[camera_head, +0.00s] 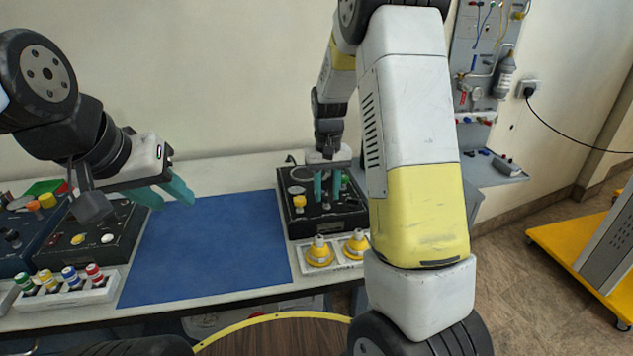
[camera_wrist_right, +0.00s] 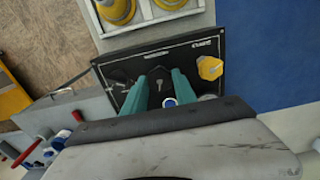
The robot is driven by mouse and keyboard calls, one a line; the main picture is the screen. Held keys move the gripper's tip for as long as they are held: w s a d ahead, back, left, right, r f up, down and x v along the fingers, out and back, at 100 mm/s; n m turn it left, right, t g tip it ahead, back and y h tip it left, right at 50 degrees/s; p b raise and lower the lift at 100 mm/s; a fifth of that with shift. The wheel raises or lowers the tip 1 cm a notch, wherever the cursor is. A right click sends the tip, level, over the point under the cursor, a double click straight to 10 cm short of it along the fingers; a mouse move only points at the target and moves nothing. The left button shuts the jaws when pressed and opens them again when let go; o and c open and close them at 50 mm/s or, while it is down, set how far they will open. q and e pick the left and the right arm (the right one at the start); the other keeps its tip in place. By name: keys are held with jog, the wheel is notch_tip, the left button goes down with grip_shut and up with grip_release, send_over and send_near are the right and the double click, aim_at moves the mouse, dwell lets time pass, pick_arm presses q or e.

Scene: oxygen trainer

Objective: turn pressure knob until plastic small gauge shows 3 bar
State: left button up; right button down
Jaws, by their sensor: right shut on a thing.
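My right gripper (camera_head: 327,190) reaches down onto a black control box (camera_head: 350,218) at the back right of the table. Its teal fingers are shut on a small part of the box top, mostly hidden between them. In the right wrist view the fingers (camera_wrist_right: 160,84) stand over the box face (camera_wrist_right: 122,73). A yellow knob (camera_head: 299,202) on the box is apart from the fingers; it also shows in the wrist view (camera_wrist_right: 209,68). A round grey gauge-like face (camera_head: 300,173) is on the box; no reading is legible. My left gripper (camera_head: 165,196) is open and empty above the table.
A blue mat (camera_head: 215,245) lies bare mid-table. Two yellow fittings (camera_head: 319,252) (camera_head: 355,244) stand in a white tray in front of the box. Another dark box (camera_head: 90,252) and a rack of coloured bottles (camera_head: 62,295) are at left. A wall panel (camera_head: 480,70) stands at right.

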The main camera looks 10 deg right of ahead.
aim_at(327, 195)
jog(key=m, duration=0.5)
jog(key=shift+m, duration=0.3)
dwell(0.4)
jog(key=c, duration=1)
grip_release()
notch_tip(327, 195, up, 7)
jog(key=shift+r, duration=0.4)
